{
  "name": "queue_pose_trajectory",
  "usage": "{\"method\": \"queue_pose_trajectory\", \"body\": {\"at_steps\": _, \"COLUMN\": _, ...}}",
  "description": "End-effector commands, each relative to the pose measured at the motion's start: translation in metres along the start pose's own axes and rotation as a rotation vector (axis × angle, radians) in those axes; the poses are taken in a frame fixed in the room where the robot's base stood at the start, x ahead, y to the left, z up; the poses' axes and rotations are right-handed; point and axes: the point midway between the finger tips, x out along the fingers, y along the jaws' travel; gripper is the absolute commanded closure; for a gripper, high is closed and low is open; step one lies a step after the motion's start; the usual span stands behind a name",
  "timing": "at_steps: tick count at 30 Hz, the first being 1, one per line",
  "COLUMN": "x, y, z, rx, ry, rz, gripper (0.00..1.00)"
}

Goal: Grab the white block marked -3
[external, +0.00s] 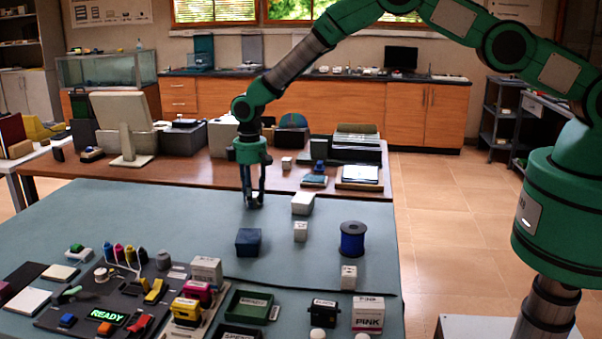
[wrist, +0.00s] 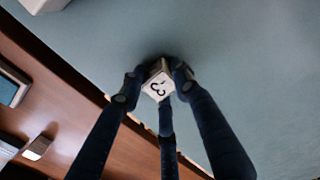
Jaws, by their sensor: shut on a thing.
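The white block (wrist: 158,88) with a dark "-3" on its face sits between the fingertips of my gripper (wrist: 155,82) in the wrist view. The dark fingers press on it from both sides. In the external view my gripper (external: 253,201) points down at the back part of the blue-grey table mat (external: 190,205), and the block is mostly hidden by the fingers there. A dark shadow lies beside the block; I cannot tell whether it touches the mat.
A white box (external: 303,203), a small white block (external: 300,231), a dark blue block (external: 248,242) and a blue spool (external: 352,240) stand nearby on the right and front. Another white block (external: 348,277) is nearer the front.

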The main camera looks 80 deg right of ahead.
Motion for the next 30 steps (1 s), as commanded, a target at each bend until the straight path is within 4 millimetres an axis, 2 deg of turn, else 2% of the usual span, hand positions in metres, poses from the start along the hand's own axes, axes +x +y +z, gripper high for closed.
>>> {"method": "queue_pose_trajectory", "body": {"at_steps": 8, "x": -0.001, "y": 0.000, "z": 0.000, "rx": 0.000, "ry": 0.000, "rz": 0.000, "gripper": 0.93}}
{"method": "queue_pose_trajectory", "body": {"at_steps": 14, "x": -0.009, "y": 0.000, "z": -0.001, "rx": 0.000, "ry": 0.001, "rz": 0.000, "gripper": 0.93}}
{"method": "queue_pose_trajectory", "body": {"at_steps": 20, "x": -0.030, "y": 0.000, "z": -0.001, "rx": 0.000, "ry": 0.002, "rz": 0.000, "gripper": 0.93}}
{"method": "queue_pose_trajectory", "body": {"at_steps": 30, "x": -0.079, "y": 0.000, "z": -0.001, "rx": 0.000, "ry": 0.002, "rz": 0.000, "gripper": 0.93}}
